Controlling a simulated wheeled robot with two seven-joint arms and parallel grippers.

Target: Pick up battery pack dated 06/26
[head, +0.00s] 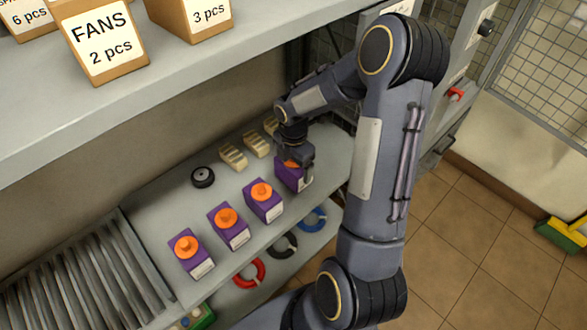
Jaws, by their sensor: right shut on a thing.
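Several purple battery packs with orange round tops and white labels stand in a slanted row on the grey shelf (155,215). Three stand free: the left pack (190,253), the middle pack (229,227) and the third pack (263,201). My right gripper (293,160) is shut on the rightmost pack (291,179), from above at its orange top. I cannot tell whether that pack is lifted off the shelf. The dates on the labels are too small to read. My left gripper is not in view.
Behind the packs are a black wheel-like disc (203,177) and several cream blocks (233,156). An upper shelf (110,95) with boxes, one marked FANS (103,45), overhangs them. Red (249,274), black and blue rings lie below. Rollers (85,285) are at left.

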